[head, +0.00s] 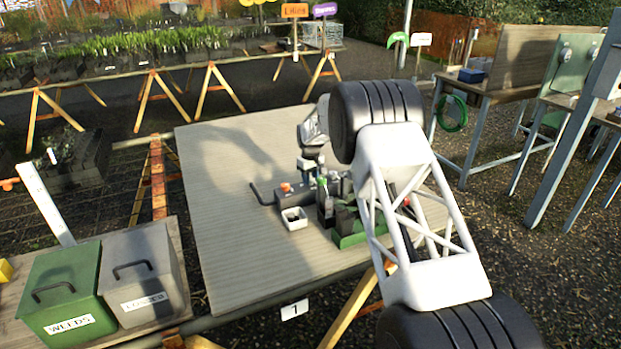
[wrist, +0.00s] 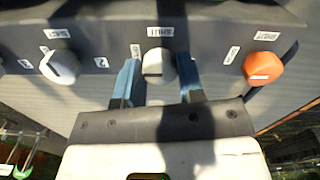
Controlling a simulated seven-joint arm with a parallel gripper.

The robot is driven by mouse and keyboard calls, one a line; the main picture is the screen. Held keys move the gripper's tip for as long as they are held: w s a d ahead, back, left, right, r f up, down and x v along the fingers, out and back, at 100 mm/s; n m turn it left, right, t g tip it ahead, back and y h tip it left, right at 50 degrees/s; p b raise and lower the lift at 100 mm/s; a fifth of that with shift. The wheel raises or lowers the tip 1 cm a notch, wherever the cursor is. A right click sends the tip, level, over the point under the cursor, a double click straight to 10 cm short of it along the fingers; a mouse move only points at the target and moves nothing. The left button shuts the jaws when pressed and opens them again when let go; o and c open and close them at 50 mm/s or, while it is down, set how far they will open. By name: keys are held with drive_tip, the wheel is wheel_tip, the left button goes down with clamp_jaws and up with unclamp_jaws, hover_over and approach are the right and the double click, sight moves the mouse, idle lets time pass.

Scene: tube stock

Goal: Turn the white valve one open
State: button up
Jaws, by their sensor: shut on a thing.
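In the wrist view a dark grey panel (wrist: 215,50) carries a white knob at left (wrist: 60,67), a white knob in the middle (wrist: 158,66) and an orange knob at right (wrist: 263,67). Small labels sit around them; those above the knobs appear upside down and read SHUT. My gripper (wrist: 159,82) has its blue fingers on either side of the middle white knob and is shut on it. I cannot read clearly which knob is one. In the head view the orange knob (head: 286,187) shows on the grey box, and my arm hides most of the white knobs.
The box stands on a wooden table (head: 225,220). A small white tray (head: 294,219) and a green-based item (head: 350,238) stand close to it. A green WEEDS bin (head: 62,290) and a grey bin (head: 142,275) are at left. The table's left part is clear.

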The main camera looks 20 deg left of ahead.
sight(311, 178)
drive_tip(key=shift+r, duration=0.15)
drive_tip(key=o, duration=0.9)
drive_tip(key=shift+r, duration=3.85)
